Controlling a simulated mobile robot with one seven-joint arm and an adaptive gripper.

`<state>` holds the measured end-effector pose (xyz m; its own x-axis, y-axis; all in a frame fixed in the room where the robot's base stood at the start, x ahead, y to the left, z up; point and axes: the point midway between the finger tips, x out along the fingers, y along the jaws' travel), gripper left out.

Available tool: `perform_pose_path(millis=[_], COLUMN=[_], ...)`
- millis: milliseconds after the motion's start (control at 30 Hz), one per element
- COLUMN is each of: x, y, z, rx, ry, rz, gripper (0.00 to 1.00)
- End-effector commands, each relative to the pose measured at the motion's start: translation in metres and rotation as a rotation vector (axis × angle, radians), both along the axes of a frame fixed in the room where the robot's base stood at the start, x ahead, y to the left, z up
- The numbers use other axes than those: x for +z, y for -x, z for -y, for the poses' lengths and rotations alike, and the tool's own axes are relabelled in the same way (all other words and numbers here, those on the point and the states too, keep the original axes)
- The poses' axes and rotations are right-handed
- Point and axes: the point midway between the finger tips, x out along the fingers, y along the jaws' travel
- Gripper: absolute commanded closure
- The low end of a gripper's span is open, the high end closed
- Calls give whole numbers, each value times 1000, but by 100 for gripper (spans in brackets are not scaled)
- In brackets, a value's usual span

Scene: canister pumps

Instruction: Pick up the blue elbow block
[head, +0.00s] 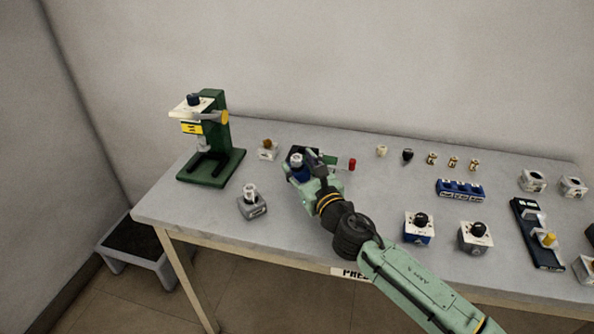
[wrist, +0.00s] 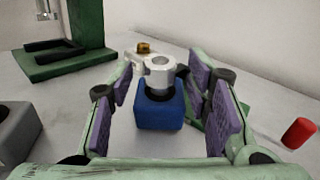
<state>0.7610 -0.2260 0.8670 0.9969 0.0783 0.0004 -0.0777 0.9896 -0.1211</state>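The blue elbow block (wrist: 158,112) stands on the table between the fingers of my gripper in the wrist view. A pale grey ring-shaped fitting (wrist: 159,72) with a dark collar sits on top of it. In the head view the block (head: 299,174) is partly hidden by my gripper (head: 307,174). In the wrist view my gripper (wrist: 161,82) is open. Its purple-padded fingers are on the left and right of the block, with gaps showing. The block's lower front is near the palm edge.
A green press (head: 213,150) stands at the back left. A grey block (head: 252,205) is at front left and a white block with an amber knob (head: 267,151) behind. Several blocks and fittings fill the table's right side.

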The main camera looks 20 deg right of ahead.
Motion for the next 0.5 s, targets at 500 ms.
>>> perform_pose_path(millis=[500], x=[0], y=[0], z=[0], rx=[0], ry=[0], rz=[0], gripper=[92])
